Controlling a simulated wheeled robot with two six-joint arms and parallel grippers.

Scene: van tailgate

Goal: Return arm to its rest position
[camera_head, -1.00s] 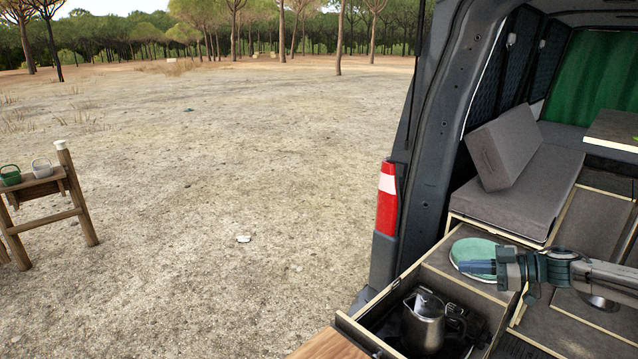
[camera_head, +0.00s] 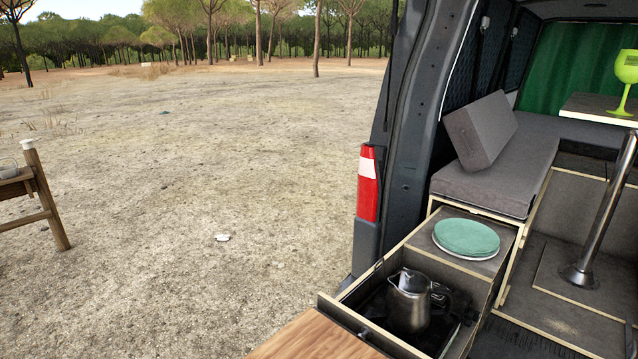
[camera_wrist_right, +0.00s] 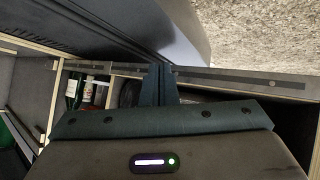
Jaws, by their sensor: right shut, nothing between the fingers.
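My right gripper (camera_wrist_right: 158,85) shows in the right wrist view. Its two dark fingers are shut together with nothing between them. It is over the drawer and box edges at the back of the van, apart from any object. Neither of my arms shows in the head view. My left gripper is not in view.
In the head view a metal kettle (camera_head: 408,305) stands in the open drawer (camera_head: 365,318). A green plate (camera_head: 467,238) lies behind it. A green goblet (camera_head: 625,72) stands on the van's table (camera_head: 590,107). In the right wrist view a green bottle (camera_wrist_right: 74,90) sits in a compartment.

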